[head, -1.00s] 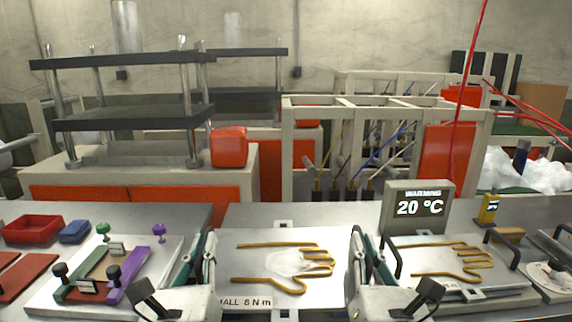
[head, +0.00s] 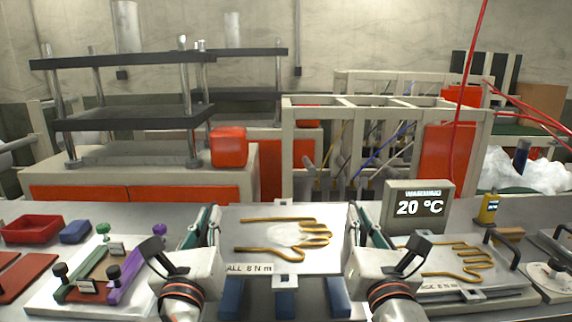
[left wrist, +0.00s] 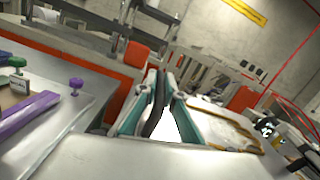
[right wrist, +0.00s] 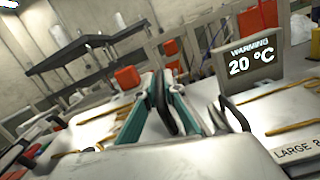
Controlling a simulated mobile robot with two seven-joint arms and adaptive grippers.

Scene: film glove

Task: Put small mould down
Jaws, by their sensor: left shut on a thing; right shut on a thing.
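The small mould (head: 325,258) is a pale metal plate with a brass hand outline, a whitish translucent patch in its middle and a label ending "ALL 8 N m". It sits level between my grippers in the head view. My left gripper (head: 213,228) is shut on a dark handle (left wrist: 155,108) at its left side. My right gripper (head: 354,228) is shut on a dark handle (right wrist: 161,105) at its right side. Blue bars (head: 287,304) show below its near edge. Whether its underside touches anything is hidden.
A large mould (head: 470,262) with black handles lies close on the right. A display (head: 418,207) reading "WARMING 20 °C" stands behind it. A plate with purple and green clamps (head: 75,283) lies on the left. A red tray (head: 32,228) and blue block (head: 75,232) are farther left.

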